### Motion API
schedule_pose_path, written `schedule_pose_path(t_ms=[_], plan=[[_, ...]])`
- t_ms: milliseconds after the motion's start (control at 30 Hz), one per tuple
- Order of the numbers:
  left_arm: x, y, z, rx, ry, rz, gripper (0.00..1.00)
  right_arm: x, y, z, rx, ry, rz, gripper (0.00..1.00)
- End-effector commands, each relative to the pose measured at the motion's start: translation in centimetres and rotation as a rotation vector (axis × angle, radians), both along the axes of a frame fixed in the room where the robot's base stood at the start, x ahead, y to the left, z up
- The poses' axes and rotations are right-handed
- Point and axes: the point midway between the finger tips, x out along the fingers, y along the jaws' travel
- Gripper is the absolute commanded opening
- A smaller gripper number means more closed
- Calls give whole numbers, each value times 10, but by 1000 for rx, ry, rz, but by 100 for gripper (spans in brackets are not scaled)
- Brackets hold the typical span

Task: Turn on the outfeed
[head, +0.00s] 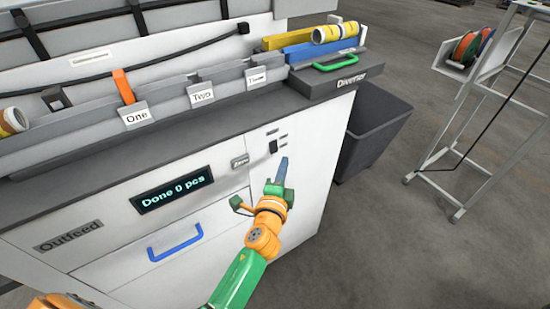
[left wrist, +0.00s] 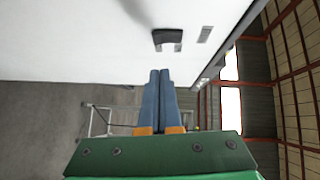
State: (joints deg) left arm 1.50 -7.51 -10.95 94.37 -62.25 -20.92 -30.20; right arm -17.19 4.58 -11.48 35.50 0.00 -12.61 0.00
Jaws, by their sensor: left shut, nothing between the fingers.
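The white machine front carries an "Outfeed" label (head: 68,235) and a display (head: 173,190) reading "Done 0 pcs". A small dark switch (head: 273,147) is on the front's right part, with small labels beside it. My left gripper (head: 283,160) is shut and empty, its blue fingers just right of and below the switch in the head view. In the left wrist view the shut fingers (left wrist: 160,72) point toward the white panel, with the dark switch (left wrist: 168,36) beyond their tips. I cannot tell whether they touch the panel. The switch's position is unclear. My right gripper is not in view.
A blue handle (head: 174,243) is on the drawer below the display. Above are lanes marked One and Two, and a Diverter box (head: 335,75) with a green handle. A grey bin (head: 375,138) and a wheeled rack (head: 470,125) stand to the right.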

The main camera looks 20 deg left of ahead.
Motion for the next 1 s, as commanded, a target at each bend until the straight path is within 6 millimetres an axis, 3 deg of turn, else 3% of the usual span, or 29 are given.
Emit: schedule_pose_path(t_ms=[100,300,633,800,1000], plan=[[11,17,-1,3,1,3,0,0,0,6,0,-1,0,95],[20,30,-4,1,1,2,0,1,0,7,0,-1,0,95],[21,31,-6,2,0,2,0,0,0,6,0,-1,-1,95],[25,35,-15,55,-44,1,0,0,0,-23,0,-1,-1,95],[25,35,-7,52,-39,1,0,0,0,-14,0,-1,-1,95]])
